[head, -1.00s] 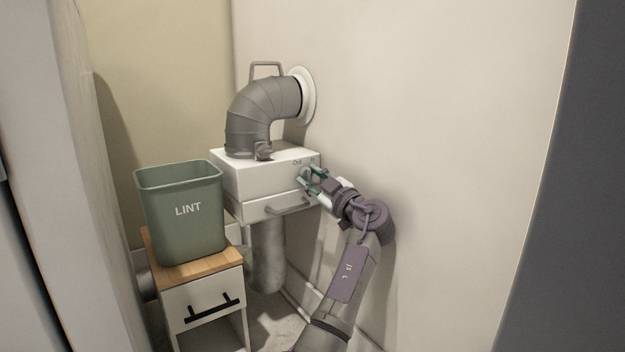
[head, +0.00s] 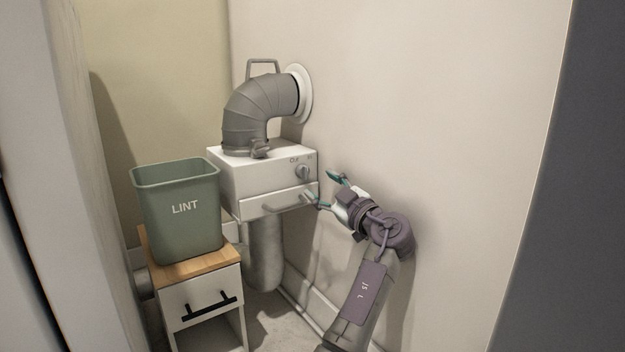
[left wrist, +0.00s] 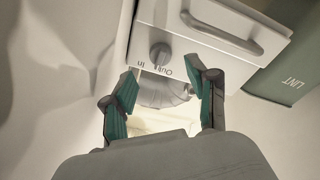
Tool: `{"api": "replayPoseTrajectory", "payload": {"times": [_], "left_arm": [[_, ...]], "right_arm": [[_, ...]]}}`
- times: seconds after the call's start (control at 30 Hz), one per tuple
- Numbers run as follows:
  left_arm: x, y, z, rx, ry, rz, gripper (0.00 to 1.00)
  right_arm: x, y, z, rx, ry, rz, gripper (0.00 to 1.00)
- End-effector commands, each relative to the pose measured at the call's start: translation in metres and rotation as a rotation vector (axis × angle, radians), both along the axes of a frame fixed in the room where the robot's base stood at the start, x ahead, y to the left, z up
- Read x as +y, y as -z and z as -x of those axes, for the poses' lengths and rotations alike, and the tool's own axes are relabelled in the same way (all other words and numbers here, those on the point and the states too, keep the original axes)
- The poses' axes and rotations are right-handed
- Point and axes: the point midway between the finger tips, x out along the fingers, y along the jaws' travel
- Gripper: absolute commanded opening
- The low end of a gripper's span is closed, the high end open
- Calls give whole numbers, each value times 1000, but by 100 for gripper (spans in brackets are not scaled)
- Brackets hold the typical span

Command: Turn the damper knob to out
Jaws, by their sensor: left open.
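The damper knob (head: 303,171) is a small grey knob on the front of the white damper box (head: 240,180), under the "Out" and "In" labels. It also shows in the left wrist view (left wrist: 160,54), where the labels appear upside down. I cannot tell for sure which label it points at. My left gripper (head: 330,191) is open and empty, to the right of the knob and apart from it. In the left wrist view, the green-padded fingers (left wrist: 159,86) are spread wide, with the knob beyond them. My right gripper is in neither view.
A grey duct (head: 250,110) runs from the box top to the wall. The box has a drawer handle (head: 288,201) below the knob. A green LINT bin (head: 180,225) stands on a small cabinet (head: 200,297) at left. The right wall is close to my arm.

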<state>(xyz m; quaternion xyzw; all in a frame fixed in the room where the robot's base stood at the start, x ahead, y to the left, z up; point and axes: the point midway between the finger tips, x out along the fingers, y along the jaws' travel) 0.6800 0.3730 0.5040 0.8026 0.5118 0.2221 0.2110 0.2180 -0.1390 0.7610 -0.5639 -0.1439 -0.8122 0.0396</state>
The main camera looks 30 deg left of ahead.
Motion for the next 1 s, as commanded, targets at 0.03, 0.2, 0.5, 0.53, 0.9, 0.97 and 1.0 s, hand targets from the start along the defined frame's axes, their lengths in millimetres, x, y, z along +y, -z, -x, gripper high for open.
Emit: {"api": "replayPoseTrajectory", "payload": {"times": [0.03, 0.2, 0.5, 0.53, 0.9, 0.97, 1.0], "left_arm": [[-11, 2, 5, 1, 1, 1, 58], [-39, 7, 16, 0, 1, 1, 58], [-57, 9, 24, 0, -1, 0, 58], [-57, 9, 24, 0, -2, 0, 58], [-57, 9, 24, 0, -2, 0, 58], [-57, 9, 24, 0, -2, 0, 58], [-57, 9, 24, 0, -2, 0, 58]], "right_arm": [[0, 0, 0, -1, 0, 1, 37], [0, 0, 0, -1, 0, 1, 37], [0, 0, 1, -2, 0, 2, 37], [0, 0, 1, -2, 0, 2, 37], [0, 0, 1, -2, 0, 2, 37], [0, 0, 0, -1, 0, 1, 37], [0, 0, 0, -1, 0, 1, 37]]}}
